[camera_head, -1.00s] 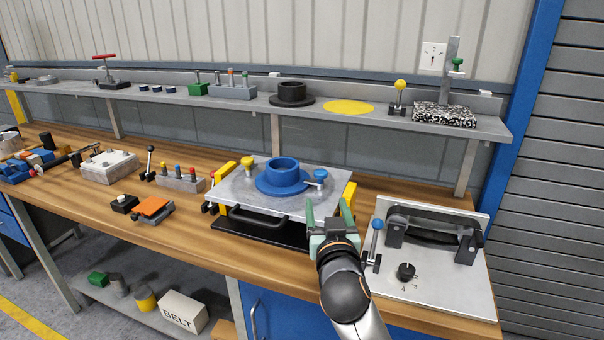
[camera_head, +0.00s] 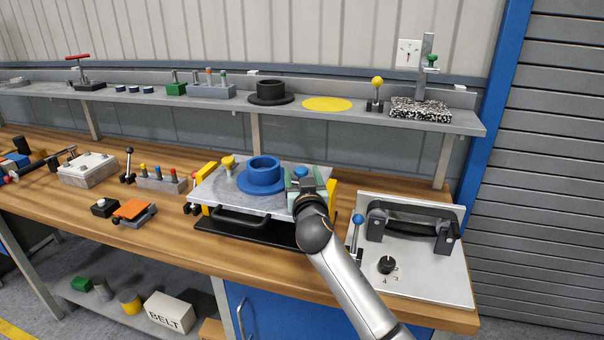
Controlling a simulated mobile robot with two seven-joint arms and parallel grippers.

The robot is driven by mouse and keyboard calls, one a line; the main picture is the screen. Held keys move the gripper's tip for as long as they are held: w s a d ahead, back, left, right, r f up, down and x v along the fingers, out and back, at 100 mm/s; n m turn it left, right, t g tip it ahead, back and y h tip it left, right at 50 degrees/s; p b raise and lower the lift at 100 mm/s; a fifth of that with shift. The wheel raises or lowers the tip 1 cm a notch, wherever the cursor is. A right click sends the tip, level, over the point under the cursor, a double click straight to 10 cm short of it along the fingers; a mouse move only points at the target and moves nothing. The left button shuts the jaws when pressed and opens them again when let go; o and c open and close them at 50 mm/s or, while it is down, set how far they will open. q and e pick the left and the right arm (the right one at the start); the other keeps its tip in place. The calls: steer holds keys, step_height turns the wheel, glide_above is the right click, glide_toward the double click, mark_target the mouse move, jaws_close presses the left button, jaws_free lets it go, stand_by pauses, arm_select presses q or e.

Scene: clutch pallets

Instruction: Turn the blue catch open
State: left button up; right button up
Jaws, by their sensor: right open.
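The blue catch (camera_head: 301,172) is at the right of a grey plate (camera_head: 218,197), beside a blue flanged ring (camera_head: 263,178). Only its round knob shows clearly; the gripper hides the rest. My right gripper (camera_head: 306,172) is open at the catch, with a pale green finger on each side of the knob. I cannot tell whether the fingers touch it. A yellow catch (camera_head: 228,162) is at the plate's left. My left gripper is not in view.
A panel with a black handle and blue-knobbed lever (camera_head: 358,220) stands right of my arm. Yellow blocks flank the plate. A shelf (camera_head: 350,117) with a yellow disc (camera_head: 327,104) runs behind. Bare wooden bench (camera_head: 185,240) lies in front.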

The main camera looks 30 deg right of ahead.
steer(key=shift+w, duration=0.1)
jaws_close()
stand_by(0.6)
